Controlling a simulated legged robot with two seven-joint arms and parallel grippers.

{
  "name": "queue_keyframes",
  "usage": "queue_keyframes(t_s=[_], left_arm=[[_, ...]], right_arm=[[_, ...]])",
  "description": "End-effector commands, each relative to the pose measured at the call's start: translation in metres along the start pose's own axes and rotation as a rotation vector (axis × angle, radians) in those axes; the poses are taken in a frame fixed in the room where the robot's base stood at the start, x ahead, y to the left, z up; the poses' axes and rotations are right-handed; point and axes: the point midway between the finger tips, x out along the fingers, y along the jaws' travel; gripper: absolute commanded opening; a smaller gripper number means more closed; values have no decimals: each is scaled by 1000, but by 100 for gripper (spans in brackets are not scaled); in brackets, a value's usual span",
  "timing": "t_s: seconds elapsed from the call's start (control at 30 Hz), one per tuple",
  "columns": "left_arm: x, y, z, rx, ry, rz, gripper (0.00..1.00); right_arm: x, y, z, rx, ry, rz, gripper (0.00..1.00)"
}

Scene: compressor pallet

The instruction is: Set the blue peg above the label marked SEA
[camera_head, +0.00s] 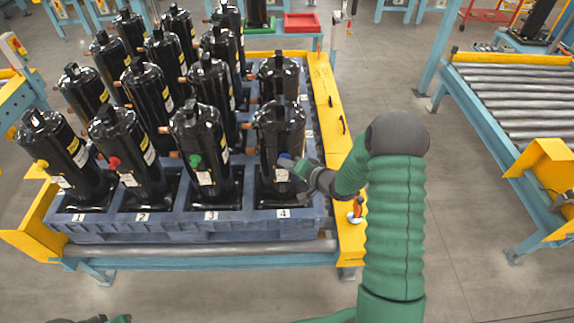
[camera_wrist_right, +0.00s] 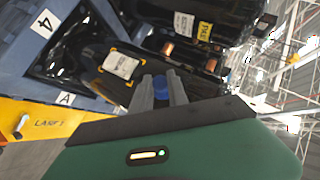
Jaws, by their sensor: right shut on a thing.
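The blue peg (camera_head: 286,160) is at the front of the black compressor (camera_head: 279,130) in slot 4. My right gripper (camera_head: 292,165) is shut on it, and the peg also shows between the two grey fingers in the right wrist view (camera_wrist_right: 161,87). Whether the peg touches the compressor or sits in it I cannot tell. A white label (camera_head: 281,175) is just below the peg; its print is too small to read. No label reads clearly as SEA. A sliver of my left gripper (camera_head: 82,320) shows at the bottom left edge; its fingers cannot be made out.
A yellow peg (camera_head: 42,164), a red peg (camera_head: 114,162) and a green peg (camera_head: 195,160) sit on the front compressors in slots 1 to 3. The blue pallet (camera_head: 190,227) holds several compressors. A yellow rail (camera_head: 338,150) runs along its right side; a roller conveyor (camera_head: 520,95) stands further right.

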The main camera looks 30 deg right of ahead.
Motion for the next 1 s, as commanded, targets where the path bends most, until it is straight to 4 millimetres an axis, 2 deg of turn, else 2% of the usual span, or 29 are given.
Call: queue_keyframes(t_s=[1.0], left_arm=[[-5,0,-1,0,0,0,45]], right_arm=[[7,-3,-5,-1,-1,0,0]])
